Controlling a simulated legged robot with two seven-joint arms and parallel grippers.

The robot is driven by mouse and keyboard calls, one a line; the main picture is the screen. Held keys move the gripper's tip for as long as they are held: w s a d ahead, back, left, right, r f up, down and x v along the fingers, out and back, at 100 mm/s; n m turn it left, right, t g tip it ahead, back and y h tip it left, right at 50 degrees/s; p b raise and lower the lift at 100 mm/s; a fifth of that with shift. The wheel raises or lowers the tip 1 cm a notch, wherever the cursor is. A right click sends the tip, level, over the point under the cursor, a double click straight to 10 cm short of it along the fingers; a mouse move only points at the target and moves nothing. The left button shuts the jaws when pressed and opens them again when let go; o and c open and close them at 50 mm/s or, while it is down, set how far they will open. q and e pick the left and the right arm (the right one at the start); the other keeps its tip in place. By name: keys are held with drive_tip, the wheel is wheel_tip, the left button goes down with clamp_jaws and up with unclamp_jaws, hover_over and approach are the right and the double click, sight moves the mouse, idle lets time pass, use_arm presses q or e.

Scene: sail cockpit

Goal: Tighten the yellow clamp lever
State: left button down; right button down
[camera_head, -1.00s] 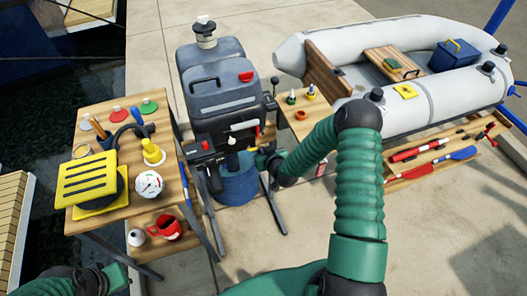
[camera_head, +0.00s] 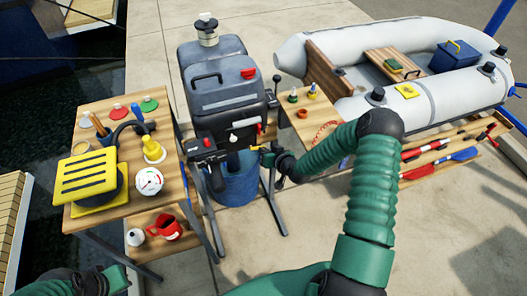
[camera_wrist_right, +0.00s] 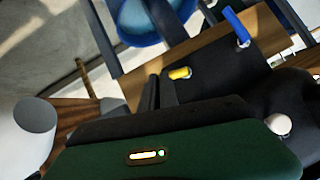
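The small yellow clamp lever (camera_head: 255,148) shows at the lower right of the outboard motor (camera_head: 222,88) in the head view. A yellow handle tip, likely the same lever, shows in the right wrist view (camera_wrist_right: 180,73). My right gripper (camera_head: 268,155) is at the motor's lower right side, close beside the lever. In the right wrist view its dark fingers (camera_wrist_right: 158,92) reach up just left of the yellow tip. I cannot tell whether they touch it or how far apart they are. My left arm shows at the bottom left; its fingers are out of view.
A blue bucket (camera_head: 237,182) stands under the motor. A left table (camera_head: 88,108) holds a yellow slatted block (camera_head: 87,175) and a gauge (camera_head: 149,181). A small right table (camera_head: 302,128) holds bottles. The inflatable boat (camera_head: 440,95) lies behind. The paving at lower right is clear.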

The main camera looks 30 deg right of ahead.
drive_tip(key=shift+w+a+f+m+t+y+b, duration=0.1)
drive_tip(key=shift+a+f+m+t+y+b, duration=0.2)
drive_tip(key=shift+f+m+y+b, duration=0.65)
drive_tip(key=shift+w+a+f+m+t+y+b, duration=0.1)
drive_tip(key=shift+f+m+t+y+b, duration=0.35)
drive_tip(key=shift+b, duration=0.85)
drive_tip(key=shift+w+a+f+m+t+y+b, duration=0.1)
drive_tip(key=shift+a+f+m+t+y+b, duration=0.2)
drive_tip(key=shift+f+m+y+b, duration=0.65)
drive_tip(key=shift+d+r+h, duration=0.1)
drive_tip(key=shift+r+h, duration=0.15)
drive_tip(key=shift+r, duration=0.1)
drive_tip(key=shift+s+r+p, duration=0.1)
drive_tip(key=shift+r+p, duration=0.4)
drive_tip(key=shift+r, duration=0.25)
drive_tip(key=p+v, duration=0.1)
drive_tip(key=v, duration=0.6)
drive_tip(key=shift+s, duration=0.2)
